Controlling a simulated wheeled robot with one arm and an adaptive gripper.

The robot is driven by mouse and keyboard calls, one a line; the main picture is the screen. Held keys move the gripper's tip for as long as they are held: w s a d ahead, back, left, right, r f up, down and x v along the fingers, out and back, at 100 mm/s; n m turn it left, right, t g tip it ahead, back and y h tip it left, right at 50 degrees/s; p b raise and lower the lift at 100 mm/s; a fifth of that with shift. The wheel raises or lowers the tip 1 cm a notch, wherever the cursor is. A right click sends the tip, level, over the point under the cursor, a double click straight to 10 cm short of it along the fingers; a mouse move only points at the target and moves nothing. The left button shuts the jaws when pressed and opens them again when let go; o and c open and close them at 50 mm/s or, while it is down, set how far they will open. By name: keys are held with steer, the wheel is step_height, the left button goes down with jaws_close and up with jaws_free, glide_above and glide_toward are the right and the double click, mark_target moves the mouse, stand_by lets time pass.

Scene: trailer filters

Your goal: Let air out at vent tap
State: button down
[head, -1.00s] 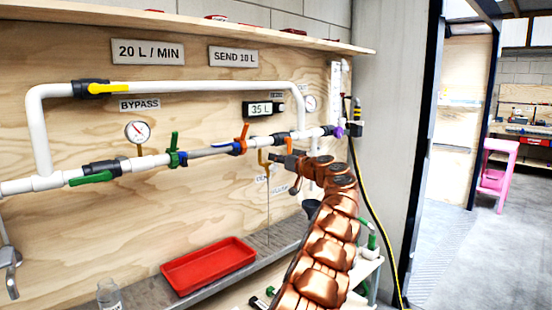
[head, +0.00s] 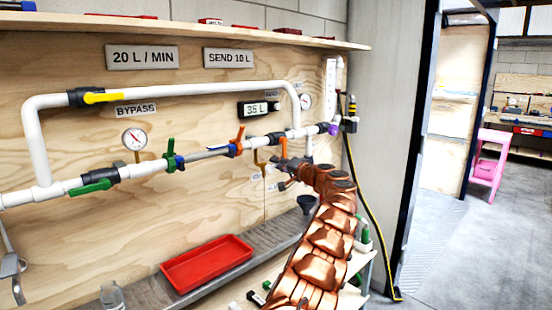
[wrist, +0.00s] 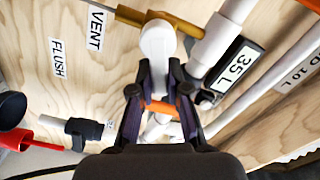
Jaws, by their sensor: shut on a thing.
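My gripper (head: 284,164) is at the pipe run, below and right of the counter display in the head view. In the wrist view its dark fingers (wrist: 159,80) are closed around a white round-ended piece (wrist: 158,42), which I take as the vent tap's handle. It lies in front of a brass pipe (wrist: 187,27), close to the VENT label (wrist: 95,28). The brass pipe also shows in the head view (head: 259,160). The exact contact is partly hidden by the fingers.
Close by are a FLUSH label (wrist: 57,63) and a red lever (wrist: 15,138). The display (head: 259,108) reads 35 L. An orange lever (head: 237,140) and a green lever (head: 171,155) stand on the main pipe. A red tray (head: 207,262) lies below.

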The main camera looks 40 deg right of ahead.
steer(key=m+p, duration=0.1)
steer(key=m, duration=0.1)
steer(key=f+m, duration=0.1)
steer(key=m, duration=0.1)
steer(key=shift+d+f+m+p, duration=0.2)
steer(key=shift+m+p, duration=0.2)
steer(key=shift+f, duration=0.15)
steer(key=c, duration=1.1)
jaws_free()
steer(key=shift+s+a, duration=0.15)
steer(key=shift+s, duration=5.85)
